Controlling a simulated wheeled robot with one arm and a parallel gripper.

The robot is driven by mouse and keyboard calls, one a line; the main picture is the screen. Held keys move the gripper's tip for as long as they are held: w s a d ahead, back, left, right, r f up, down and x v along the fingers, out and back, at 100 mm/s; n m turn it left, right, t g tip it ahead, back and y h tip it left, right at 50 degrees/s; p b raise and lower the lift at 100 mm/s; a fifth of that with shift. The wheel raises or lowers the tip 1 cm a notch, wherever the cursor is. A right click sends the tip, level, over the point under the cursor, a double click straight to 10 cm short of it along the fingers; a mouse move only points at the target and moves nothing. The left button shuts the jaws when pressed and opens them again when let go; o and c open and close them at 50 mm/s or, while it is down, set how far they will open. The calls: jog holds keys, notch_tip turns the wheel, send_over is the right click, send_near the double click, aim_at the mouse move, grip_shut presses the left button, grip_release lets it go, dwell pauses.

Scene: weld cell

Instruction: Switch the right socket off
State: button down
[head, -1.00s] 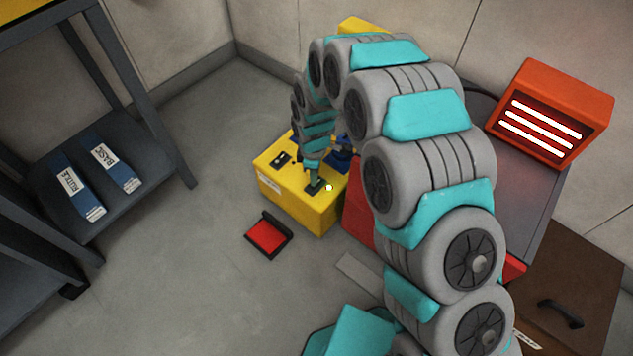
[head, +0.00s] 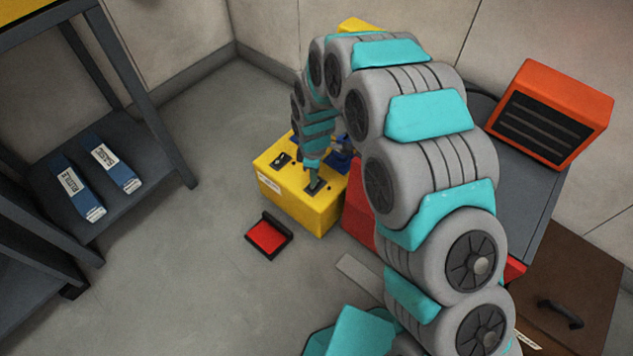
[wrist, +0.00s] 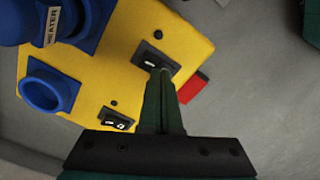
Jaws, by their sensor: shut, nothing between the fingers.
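The yellow socket box (head: 290,197) stands on the floor, with two rocker switches and two blue sockets on top. The right switch (wrist: 153,62) is at the tips of my gripper (wrist: 160,78), which is shut and empty; it touches or nearly touches the switch and partly hides it. The lamp (wrist: 186,34) beside this switch is dark. A blue plug labelled HEATER (wrist: 52,20) sits in the right socket. The left switch (wrist: 117,123) has a dark lamp (wrist: 114,103), and the left blue socket (wrist: 48,92) is empty. In the head view my gripper (head: 313,182) points down at the right switch.
The orange heater (head: 550,115) has dark bars and stands on a grey surface at right. A red pad in a dark frame (head: 268,235) lies on the floor before the box. A shelf (head: 110,185) with two blue packets stands at left. Floor between is clear.

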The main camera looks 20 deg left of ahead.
jog(key=shift+r+p, duration=0.55)
jog(key=shift+r, duration=2.3)
